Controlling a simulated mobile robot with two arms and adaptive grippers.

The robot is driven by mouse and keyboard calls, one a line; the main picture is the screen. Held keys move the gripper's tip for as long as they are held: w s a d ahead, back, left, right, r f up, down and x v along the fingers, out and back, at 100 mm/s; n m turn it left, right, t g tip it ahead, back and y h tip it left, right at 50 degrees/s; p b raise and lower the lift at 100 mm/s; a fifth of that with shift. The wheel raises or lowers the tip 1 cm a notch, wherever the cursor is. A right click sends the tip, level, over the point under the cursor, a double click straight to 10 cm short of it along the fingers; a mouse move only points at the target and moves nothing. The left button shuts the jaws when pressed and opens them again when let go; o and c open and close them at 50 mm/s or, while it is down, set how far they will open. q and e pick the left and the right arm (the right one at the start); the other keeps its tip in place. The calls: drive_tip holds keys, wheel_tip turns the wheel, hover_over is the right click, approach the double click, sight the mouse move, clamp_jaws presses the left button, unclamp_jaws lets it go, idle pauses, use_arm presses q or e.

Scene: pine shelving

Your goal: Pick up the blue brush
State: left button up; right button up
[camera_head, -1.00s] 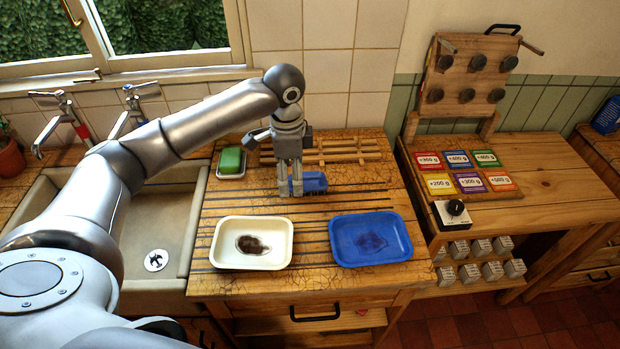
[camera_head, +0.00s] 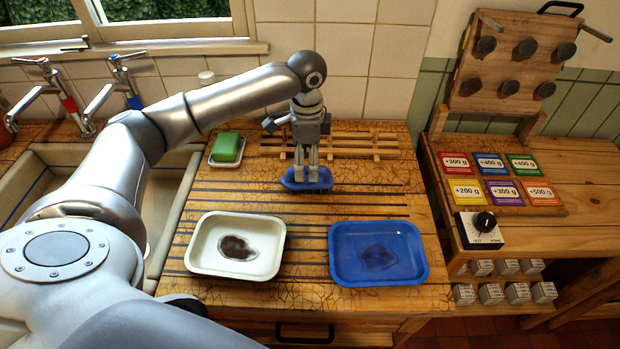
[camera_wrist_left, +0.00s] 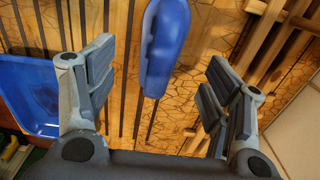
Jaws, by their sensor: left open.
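The blue brush (camera_head: 291,182) lies on the slatted wooden worktop, in front of a wooden rack. My left gripper (camera_head: 306,175) points down right over it, and its fingers hide the middle of the brush in the head view. In the left wrist view the brush (camera_wrist_left: 166,45) shows lengthwise between the two spread fingers of the gripper (camera_wrist_left: 158,82), with a gap on both sides. The gripper is open and holds nothing. Whether the fingertips reach down to the worktop is hard to tell. My right gripper is not in view.
A white tray (camera_head: 199,258) and a blue tray (camera_head: 421,262), each with a dark patch inside, stand in front of the brush. A green soap block (camera_head: 227,147) on a dish is to its left. The wooden rack (camera_head: 375,146) is close behind. A sink is at left.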

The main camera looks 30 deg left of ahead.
use_arm(q)
drive_tip(key=shift+s+f, duration=0.25)
drive_tip(key=shift+f, duration=0.75)
drive_tip(key=f, duration=0.1)
drive_tip(key=f+p, duration=0.1)
drive_tip(key=f, duration=0.1)
drive_tip(key=f+p, duration=0.1)
drive_tip(key=f, duration=0.1)
drive_tip(key=shift+w, duration=0.3)
drive_tip(key=shift+f, duration=0.5)
drive_tip(key=c, duration=1.3)
drive_tip(key=shift+r, duration=0.2)
drive_tip(key=shift+w+r+b, duration=0.1)
drive_tip(key=shift+r+b, duration=0.4)
drive_tip(key=shift+r, duration=0.15)
drive_tip(key=s+d+r+b, duration=0.1)
drive_tip(key=s+d+r, duration=0.1)
drive_tip(key=s+r, duration=0.1)
drive_tip(key=s+d+r+b, duration=0.1)
drive_tip(key=s+d+r, duration=0.2)
drive_tip(key=s+r, duration=0.1)
drive_tip(key=s+d+r+b, duration=0.1)
drive_tip(key=s+d+r, duration=0.1)
drive_tip(key=s+r, duration=0.2)
drive_tip(key=shift+s+d+r, duration=0.15)
drive_tip(key=shift+s+r, duration=0.05)
drive_tip(key=shift+s, duration=0.35)
